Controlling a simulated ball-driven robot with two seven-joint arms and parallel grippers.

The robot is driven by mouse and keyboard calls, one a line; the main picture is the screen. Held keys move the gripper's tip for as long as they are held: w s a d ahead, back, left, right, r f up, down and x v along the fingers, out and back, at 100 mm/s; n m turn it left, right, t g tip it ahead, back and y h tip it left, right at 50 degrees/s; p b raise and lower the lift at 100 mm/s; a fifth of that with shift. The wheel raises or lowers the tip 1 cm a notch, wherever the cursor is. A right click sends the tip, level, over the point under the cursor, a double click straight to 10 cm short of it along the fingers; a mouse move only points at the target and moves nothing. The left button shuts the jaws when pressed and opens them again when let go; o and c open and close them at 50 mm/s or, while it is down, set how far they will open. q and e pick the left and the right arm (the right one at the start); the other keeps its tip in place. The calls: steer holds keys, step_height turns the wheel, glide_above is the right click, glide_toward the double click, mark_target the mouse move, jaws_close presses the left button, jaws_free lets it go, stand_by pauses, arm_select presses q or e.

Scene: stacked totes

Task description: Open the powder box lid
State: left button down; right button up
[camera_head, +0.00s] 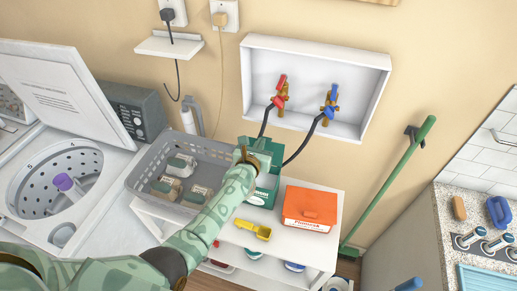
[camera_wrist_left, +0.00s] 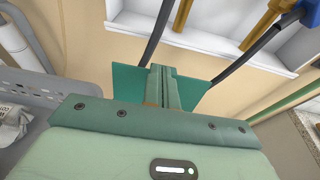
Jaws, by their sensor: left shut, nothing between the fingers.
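A green box (camera_head: 264,193) stands on the white shelf unit, partly hidden by my left gripper and forearm. A green panel that looks like its lid (camera_head: 276,148) stands up at the back of the box. In the left wrist view the green panel (camera_wrist_left: 128,82) shows on both sides of my fingers. My left gripper (camera_head: 244,154) is shut and empty, close in front of the panel. I cannot tell whether the fingers touch it. The box's inside is mostly hidden. My right gripper is not in view.
An orange box (camera_head: 310,208) and a yellow scoop (camera_head: 253,229) sit on the shelf unit (camera_head: 290,250). An open washer (camera_head: 20,215) is at left.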

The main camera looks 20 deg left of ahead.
arm_select(q)
steer(key=shift+w, duration=0.55)
steer(key=shift+r, duration=0.1)
